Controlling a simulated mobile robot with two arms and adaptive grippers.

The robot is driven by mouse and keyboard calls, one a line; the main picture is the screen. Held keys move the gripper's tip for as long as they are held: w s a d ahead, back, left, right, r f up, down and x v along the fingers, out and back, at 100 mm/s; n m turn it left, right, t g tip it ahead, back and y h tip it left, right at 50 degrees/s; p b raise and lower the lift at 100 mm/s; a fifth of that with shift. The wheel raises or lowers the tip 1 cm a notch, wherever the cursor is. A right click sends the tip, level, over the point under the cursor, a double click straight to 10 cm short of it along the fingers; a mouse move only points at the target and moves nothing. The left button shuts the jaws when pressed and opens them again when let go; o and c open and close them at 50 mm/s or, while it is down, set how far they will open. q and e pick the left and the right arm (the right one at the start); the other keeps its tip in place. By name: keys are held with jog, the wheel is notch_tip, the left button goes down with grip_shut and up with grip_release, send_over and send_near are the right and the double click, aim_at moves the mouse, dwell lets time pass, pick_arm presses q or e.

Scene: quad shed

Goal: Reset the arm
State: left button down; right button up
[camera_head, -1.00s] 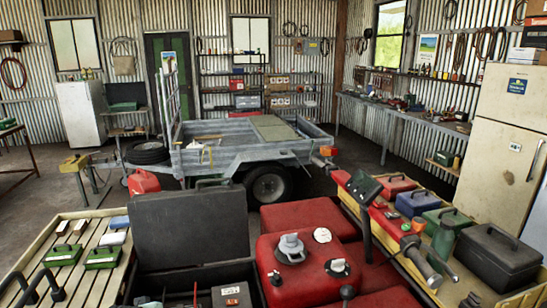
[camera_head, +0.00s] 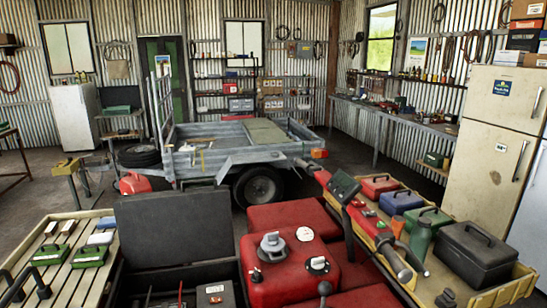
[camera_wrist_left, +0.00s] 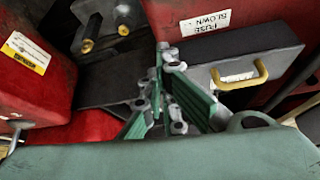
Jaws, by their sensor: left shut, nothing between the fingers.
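My left gripper (camera_wrist_left: 163,88) shows in the left wrist view, with green finger parts and grey joints drawn together. It is shut, with nothing held between the fingers. A dark grey case (camera_wrist_left: 238,62) with a yellow handle lies just right of it in the picture. Another red block (camera_wrist_left: 35,70) with a yellow and white label is at the left. A teal-green surface (camera_wrist_left: 150,160) fills the bottom; I cannot tell what it belongs to. Neither gripper shows in the head view.
A red tank (camera_head: 290,275) with caps and an open black box (camera_head: 175,230) are close in front. A slatted rack (camera_head: 60,275) is at left, and a tray (camera_head: 435,265) with cases at right. The trailer (camera_head: 225,160) and fridge (camera_head: 495,150) stand beyond.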

pick_arm(q)
jog(key=s+d+r+m+g, duration=0.1)
jog(key=s+d+r, duration=0.2)
jog(key=s, duration=0.8)
jog(key=s+d+r+m+g, duration=0.15)
jog(key=s+d, duration=0.25)
jog(key=s, duration=0.8)
notch_tip(320, 180, down, 31)
jog(key=s+g+b, duration=0.1)
jog(key=s+b, duration=0.1)
jog(key=b, duration=0.3)
jog(key=s+a+f+g+b, duration=0.1)
jog(key=s+a+f+b, duration=0.1)
jog(key=s+f, duration=1.4)
notch_tip(320, 180, down, 2)
jog(key=shift+s+a+f+m+b, duration=0.25)
jog(key=shift+s+a+m+b, duration=0.1)
jog(key=shift+a, duration=0.25)
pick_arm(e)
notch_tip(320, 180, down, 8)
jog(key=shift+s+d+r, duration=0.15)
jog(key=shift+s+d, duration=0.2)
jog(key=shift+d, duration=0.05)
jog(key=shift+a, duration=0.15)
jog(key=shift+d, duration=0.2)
